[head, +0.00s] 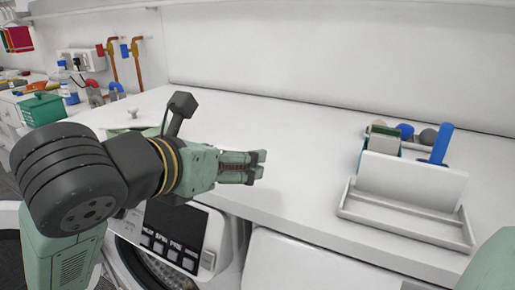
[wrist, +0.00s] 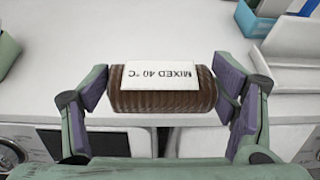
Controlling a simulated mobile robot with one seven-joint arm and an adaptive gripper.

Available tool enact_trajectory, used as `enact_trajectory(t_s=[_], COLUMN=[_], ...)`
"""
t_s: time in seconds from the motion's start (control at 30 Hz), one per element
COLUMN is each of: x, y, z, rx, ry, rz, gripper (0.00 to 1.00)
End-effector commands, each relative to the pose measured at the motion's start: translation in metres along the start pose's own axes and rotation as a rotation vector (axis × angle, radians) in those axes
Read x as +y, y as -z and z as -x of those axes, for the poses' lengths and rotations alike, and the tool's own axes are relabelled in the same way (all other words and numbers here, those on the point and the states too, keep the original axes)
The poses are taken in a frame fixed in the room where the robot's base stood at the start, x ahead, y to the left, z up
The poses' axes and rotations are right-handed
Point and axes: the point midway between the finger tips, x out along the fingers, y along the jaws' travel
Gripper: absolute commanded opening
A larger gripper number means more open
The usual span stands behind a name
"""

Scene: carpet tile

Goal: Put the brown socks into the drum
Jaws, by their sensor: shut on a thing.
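The brown socks (wrist: 162,103) are a ribbed roll with a white label reading "MIXED 40 °C", upside down in the wrist view. My gripper (wrist: 160,88) has its purple pads at the two ends of the roll and is shut on it. In the head view my gripper (head: 255,167) points right above the white counter, near its front edge, with a little brown between the fingers. The washing machine (head: 173,235) is below it, under the counter. Its round drum opening (head: 148,268) shows partly at the bottom edge; my arm hides some of it.
A white tray (head: 405,215) with an upright white panel stands on the counter at right, with a blue-handled item (head: 440,145) behind. A green box (head: 42,109), bottles and pipes (head: 137,60) are at back left. The middle of the counter (head: 300,150) is clear.

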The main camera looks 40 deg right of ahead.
Motion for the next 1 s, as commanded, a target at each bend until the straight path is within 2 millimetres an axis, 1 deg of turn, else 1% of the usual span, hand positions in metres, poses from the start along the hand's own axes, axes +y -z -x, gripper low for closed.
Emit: enact_trajectory(t_s=[0.07, 0.13, 0.4, 0.5, 0.6, 0.8, 0.9, 1.0], x=[0.003, 0.008, 0.041, 0.052, 0.06, 0.068, 0.073, 0.073], y=[-0.003, -0.007, -0.027, -0.033, -0.036, -0.039, -0.041, -0.027], z=[-0.006, -0.017, -0.078, -0.099, -0.114, -0.127, -0.139, -0.142], rx=[0.001, 0.002, 0.003, 0.003, 0.003, 0.001, 0.002, 0.002], ry=[0.004, 0.006, 0.007, 0.005, 0.004, 0.002, 0.003, 0.003], rz=[0.003, 0.006, 0.008, 0.006, 0.003, 0.001, 0.003, 0.005], gripper=[0.51, 0.51, 0.51, 0.51, 0.51, 0.51, 0.51, 0.51])
